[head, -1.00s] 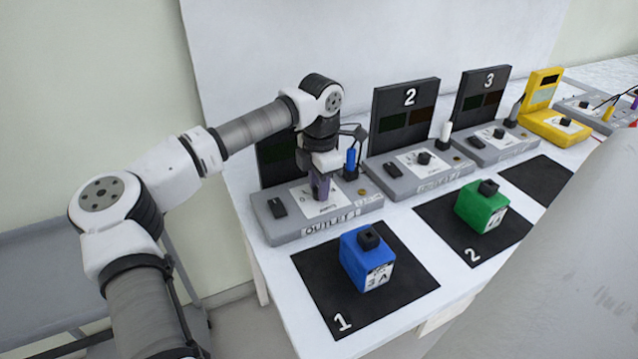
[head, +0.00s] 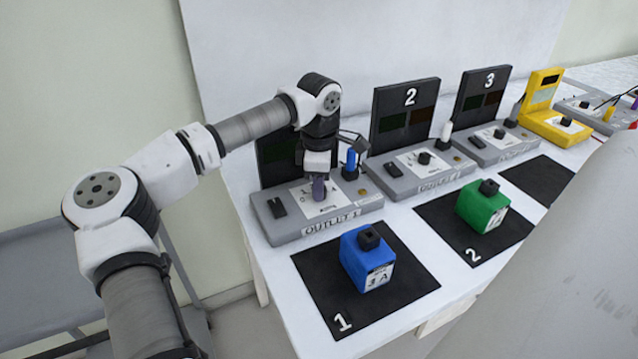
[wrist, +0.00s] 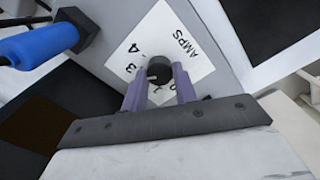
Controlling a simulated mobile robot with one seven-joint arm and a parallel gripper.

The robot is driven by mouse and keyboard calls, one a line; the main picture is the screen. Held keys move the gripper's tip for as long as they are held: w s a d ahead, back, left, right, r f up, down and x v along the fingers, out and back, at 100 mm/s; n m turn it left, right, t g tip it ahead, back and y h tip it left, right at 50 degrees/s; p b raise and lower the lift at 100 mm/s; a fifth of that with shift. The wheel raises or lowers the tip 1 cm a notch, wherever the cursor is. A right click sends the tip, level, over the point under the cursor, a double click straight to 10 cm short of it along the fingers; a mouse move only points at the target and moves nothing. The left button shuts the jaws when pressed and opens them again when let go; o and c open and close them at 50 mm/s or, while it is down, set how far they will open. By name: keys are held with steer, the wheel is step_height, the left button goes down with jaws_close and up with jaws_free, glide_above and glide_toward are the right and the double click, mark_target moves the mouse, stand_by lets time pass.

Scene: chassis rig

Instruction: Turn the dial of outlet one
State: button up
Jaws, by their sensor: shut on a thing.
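The outlet one unit (head: 286,236) is a grey box labelled OUTLET 1 at the left end of the table. Its dial (wrist: 159,69) is a small black round knob on a white AMPS scale plate (wrist: 182,40). My gripper (head: 318,192) points down over this plate. In the wrist view its two purple fingers (wrist: 160,85) stand on either side of the dial and are shut on it. In the head view the gripper hides the dial.
A blue plug (head: 350,160) stands just right of my gripper. A blue block (head: 367,262) sits on mat 1 (head: 400,288) in front. Outlet 2 (head: 435,177) is to the right, with a green block (head: 482,208) before it. Black panels rise behind.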

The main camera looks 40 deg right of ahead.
steer(key=shift+m, duration=0.9)
steer(key=o, duration=1)
steer(key=shift+c, duration=0.2)
steer(key=shift+r, duration=0.1)
step_height(320, 180, up, 14)
steer(key=b, duration=0.1)
steer(key=shift+a, duration=0.15)
steer(key=shift+s+f, duration=0.1)
steer(key=shift+f, duration=0.1)
